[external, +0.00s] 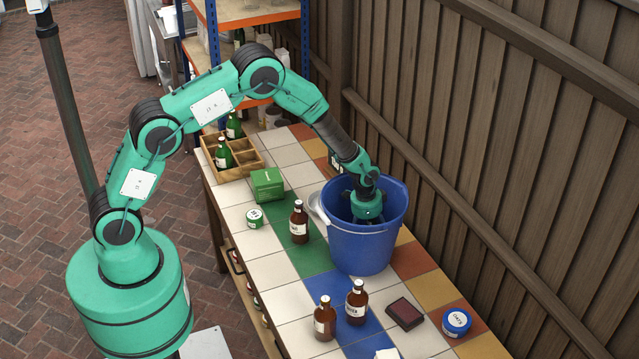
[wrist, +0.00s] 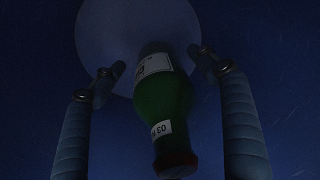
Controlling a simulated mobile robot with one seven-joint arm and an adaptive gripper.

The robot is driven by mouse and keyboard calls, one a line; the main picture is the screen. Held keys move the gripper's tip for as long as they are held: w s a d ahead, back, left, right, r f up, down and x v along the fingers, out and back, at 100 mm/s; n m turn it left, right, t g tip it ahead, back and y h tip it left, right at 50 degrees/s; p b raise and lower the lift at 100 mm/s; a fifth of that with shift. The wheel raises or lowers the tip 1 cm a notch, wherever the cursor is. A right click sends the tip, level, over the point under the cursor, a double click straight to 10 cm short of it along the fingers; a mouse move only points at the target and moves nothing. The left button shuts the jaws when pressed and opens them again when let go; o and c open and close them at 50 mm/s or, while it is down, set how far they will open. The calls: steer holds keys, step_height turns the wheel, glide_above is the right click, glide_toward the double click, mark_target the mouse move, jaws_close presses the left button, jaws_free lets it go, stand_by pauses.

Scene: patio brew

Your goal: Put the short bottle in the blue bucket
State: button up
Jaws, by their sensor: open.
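The blue bucket (external: 362,246) stands on the tiled table in the external view. My gripper (wrist: 157,68) reaches down inside it, and its fingertips are hidden by the bucket wall in the external view. In the wrist view a green bottle (wrist: 164,105) with white labels and a dark red cap is inside the bucket, between my two spread fingers. Its cap points toward the camera and its base is near a paler round area. The fingers stand apart from it on both sides. I cannot tell whether its base touches the bucket floor. This bottle is hidden in the external view.
Three brown bottles stand on the table, one left of the bucket (external: 299,222) and two in front (external: 325,318) (external: 356,302). A wooden crate (external: 243,157) with green bottles, a green box (external: 267,185) and tins are nearby. A wooden fence (external: 500,150) runs along the right.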

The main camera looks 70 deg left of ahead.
steer(key=r, duration=0.3)
steer(key=s+r, duration=0.1)
steer(key=r, duration=0.7)
steer(key=shift+s+a+r+p, duration=0.2)
steer(key=shift+a+p, duration=0.05)
steer(key=shift+p, duration=0.15)
steer(key=shift+r, duration=0.25)
steer(key=s+r+n+t, duration=0.1)
steer(key=s+r, duration=0.5)
steer(key=r, duration=0.4)
steer(key=s+r, duration=0.5)
steer(key=r, duration=0.5)
steer(key=s+r+n+t, duration=0.1)
steer(key=s+r, duration=0.5)
steer(key=r, duration=0.4)
steer(key=s+r+n+t, duration=0.1)
steer(key=s+r, duration=0.3)
steer(key=s, duration=1)
steer(key=s+r+n+t, duration=0.1)
steer(key=s+r, duration=0.4)
steer(key=s, duration=0.9)
steer(key=shift+s+d+r+n, duration=0.2)
steer(key=shift+s+n, duration=0.1)
steer(key=shift+f, duration=0.1)
